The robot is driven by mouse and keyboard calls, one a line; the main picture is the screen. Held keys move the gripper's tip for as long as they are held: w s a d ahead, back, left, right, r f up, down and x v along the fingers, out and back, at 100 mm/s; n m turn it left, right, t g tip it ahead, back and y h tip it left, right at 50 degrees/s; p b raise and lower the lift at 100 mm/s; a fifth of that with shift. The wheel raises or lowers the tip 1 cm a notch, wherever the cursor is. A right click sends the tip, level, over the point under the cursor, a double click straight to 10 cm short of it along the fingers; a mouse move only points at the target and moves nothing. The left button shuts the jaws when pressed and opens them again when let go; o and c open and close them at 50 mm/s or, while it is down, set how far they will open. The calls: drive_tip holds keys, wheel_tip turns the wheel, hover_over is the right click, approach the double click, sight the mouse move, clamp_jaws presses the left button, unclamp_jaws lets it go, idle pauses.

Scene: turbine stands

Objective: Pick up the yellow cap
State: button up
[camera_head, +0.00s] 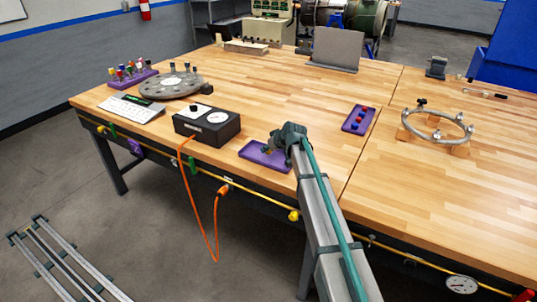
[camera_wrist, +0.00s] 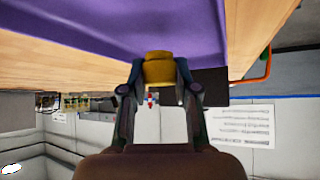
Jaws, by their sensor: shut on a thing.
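The yellow cap (camera_wrist: 158,68) sits between the two fingertips of my gripper (camera_wrist: 157,75) in the wrist view. My gripper is shut on it. In the head view my gripper (camera_head: 268,149) is at the small purple tray (camera_head: 254,157) near the table's front edge, and the arm partly covers that tray. The tray also fills the top of the wrist view (camera_wrist: 110,30), right beside the cap. I cannot tell whether the cap touches the tray.
A black box with a dial (camera_head: 207,124) stands left of the tray. A second purple tray (camera_head: 359,118) with red and blue pieces lies to the right. A grey round plate (camera_head: 172,86) and a rack of colored pieces (camera_head: 131,75) are at the left. The middle of the table is clear.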

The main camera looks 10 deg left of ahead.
drive_tip(key=s+d+r+b, duration=0.2)
drive_tip(key=s+r, duration=0.3)
drive_tip(key=s, duration=0.1)
drive_tip(key=s+d+r+b, duration=0.2)
drive_tip(key=s+d+r, duration=0.1)
drive_tip(key=s+r, duration=0.2)
drive_tip(key=shift+s+d+r, duration=0.25)
drive_tip(key=shift+s+r, duration=0.15)
drive_tip(key=shift+s, duration=0.55)
drive_tip(key=shift+o, duration=1.2)
clamp_jaws()
